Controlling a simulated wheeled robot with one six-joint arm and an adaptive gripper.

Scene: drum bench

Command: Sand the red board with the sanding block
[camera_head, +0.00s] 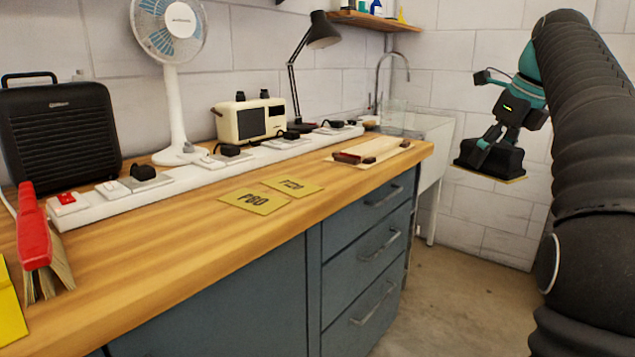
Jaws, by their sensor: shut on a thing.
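My gripper (489,137) is at the upper right, past the right end of the workbench and apart from it. It is shut on the black sanding block (494,157), which has a thin yellowish sheet along its underside. The fingers reach down onto the block's top. On the right end of the bench lies a pale flat board (385,145) with a few small dark red pieces (347,157) on its near edge. I see no board that is plainly red all over.
Two yellow sandpaper sheets, marked P80 (254,202) and P120 (293,187), lie mid-bench. A white power strip (85,212) runs along the back. A red brush (33,228) is at the left. A fan (172,95) and lamp (323,30) stand behind. The front middle is clear.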

